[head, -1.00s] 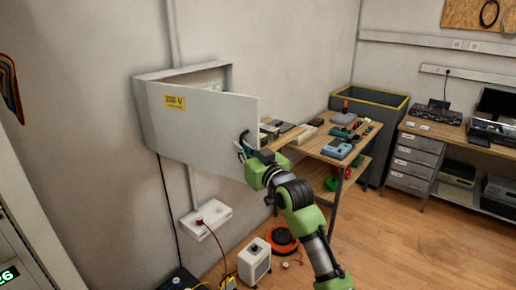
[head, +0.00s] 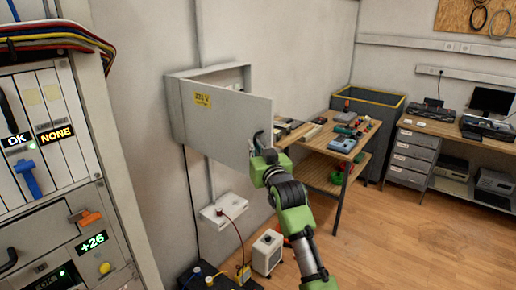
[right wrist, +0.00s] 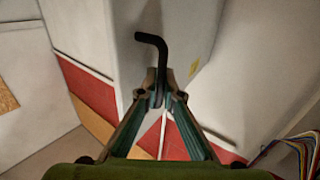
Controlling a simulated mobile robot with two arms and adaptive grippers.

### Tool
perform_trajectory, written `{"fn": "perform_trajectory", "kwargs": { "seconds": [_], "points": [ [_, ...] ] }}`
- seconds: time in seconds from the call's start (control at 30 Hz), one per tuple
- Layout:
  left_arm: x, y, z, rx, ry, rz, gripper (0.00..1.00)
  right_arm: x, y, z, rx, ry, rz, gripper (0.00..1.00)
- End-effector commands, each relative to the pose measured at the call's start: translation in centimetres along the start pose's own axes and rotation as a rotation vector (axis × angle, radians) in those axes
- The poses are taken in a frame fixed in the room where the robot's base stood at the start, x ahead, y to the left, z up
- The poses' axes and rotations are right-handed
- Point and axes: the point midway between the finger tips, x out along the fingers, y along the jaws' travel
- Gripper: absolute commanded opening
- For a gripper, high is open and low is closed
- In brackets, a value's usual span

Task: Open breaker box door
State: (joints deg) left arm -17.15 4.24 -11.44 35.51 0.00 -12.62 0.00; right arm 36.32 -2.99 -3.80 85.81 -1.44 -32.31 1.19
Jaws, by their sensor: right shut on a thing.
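The breaker box door (head: 225,120) is a light grey panel with a yellow label, swung part-way out from the wall box (head: 212,72). A strip of the box's inside shows above the door. My right gripper (head: 256,143) is at the door's free edge, on the right. In the right wrist view its fingers (right wrist: 158,97) are closed around the lower part of a black, bent handle (right wrist: 156,52), whose top sticks out above them. The pale door panel (right wrist: 178,30) shows behind the handle. My left gripper is not in view.
A rack (head: 50,150) with cables on top stands close at the left. A wooden table (head: 335,145) with tools is right of the door. A white unit (head: 267,252) stands on the floor below. Open wooden floor (head: 430,240) lies at the right.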

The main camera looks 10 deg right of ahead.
Motion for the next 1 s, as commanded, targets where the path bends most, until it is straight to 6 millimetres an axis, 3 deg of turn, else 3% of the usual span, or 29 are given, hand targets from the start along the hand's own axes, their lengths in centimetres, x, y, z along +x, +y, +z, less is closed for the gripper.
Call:
{"fn": "perform_trajectory", "kwargs": {
  "seconds": [0.2, 0.23, 0.67, 1.0],
  "points": [
    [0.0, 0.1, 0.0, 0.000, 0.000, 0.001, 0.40, 0.0, -0.1, -0.3, -0.002, 0.008, -0.001, 0.00],
    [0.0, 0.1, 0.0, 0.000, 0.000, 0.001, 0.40, 0.0, -0.1, -0.3, -0.002, 0.008, -0.001, 0.13],
    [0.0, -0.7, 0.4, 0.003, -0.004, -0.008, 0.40, -0.5, 0.0, 0.0, 0.000, 0.002, -0.001, 0.13],
    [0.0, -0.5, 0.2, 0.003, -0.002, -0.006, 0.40, -5.8, -0.1, 0.0, -0.001, 0.003, -0.001, 0.13]
  ]
}}
